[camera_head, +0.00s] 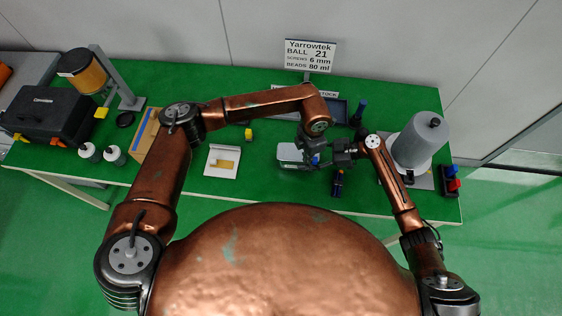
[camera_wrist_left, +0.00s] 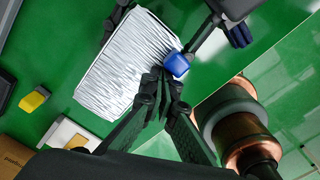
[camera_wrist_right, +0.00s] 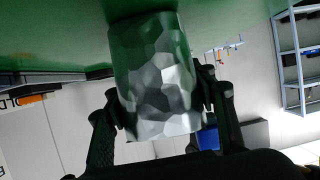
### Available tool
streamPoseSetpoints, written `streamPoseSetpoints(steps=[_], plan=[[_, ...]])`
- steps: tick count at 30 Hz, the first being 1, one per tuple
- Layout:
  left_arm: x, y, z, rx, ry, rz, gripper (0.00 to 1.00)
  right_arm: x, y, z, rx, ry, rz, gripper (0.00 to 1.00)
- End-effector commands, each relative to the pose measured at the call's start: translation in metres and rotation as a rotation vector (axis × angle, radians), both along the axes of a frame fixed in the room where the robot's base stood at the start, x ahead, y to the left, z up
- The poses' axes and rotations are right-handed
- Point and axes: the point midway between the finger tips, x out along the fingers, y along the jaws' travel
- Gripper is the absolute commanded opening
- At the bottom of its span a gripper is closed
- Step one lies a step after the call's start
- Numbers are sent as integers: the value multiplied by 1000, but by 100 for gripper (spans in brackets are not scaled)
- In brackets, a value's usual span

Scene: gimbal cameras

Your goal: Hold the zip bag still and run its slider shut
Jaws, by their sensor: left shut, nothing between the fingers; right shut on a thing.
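The zip bag (camera_head: 289,153) lies at the front middle of the green table. In the left wrist view it is a silvery, ribbed pouch (camera_wrist_left: 128,68). Its blue slider (camera_wrist_left: 177,65) sits at one edge of the bag. My left gripper (camera_wrist_left: 165,76) is shut and empty, its fingertips right by the slider; I cannot tell if they touch it. My right gripper (camera_head: 338,156) comes in from the right and is shut on the bag. In the right wrist view the faceted silver bag (camera_wrist_right: 155,80) fills the space between its fingers.
A white plate (camera_head: 222,161) with a yellow piece lies left of the bag. A dark tool (camera_head: 338,184) lies in front of my right gripper. A large grey cylinder (camera_head: 418,145) stands at right. A sign (camera_head: 309,55) and a dark tray (camera_head: 331,106) are behind.

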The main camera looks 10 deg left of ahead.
Motion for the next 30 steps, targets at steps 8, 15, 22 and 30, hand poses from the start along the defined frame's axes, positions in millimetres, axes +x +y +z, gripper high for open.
streamPoseSetpoints(steps=[8, 15, 22, 30], plan=[[-1, 9, 0, 1, 0, 0, 0, 0, 0, -1, -1, 1, 1, 32], [-1, 13, 2, 1, 0, 0, 0, 0, 0, -1, -1, 1, 0, 32], [0, 13, 19, 1, -2, 0, 0, 0, 0, -1, -1, 1, 0, 32], [0, 12, 40, 1, -2, -1, 0, 0, 0, -1, -1, 0, 0, 32]])
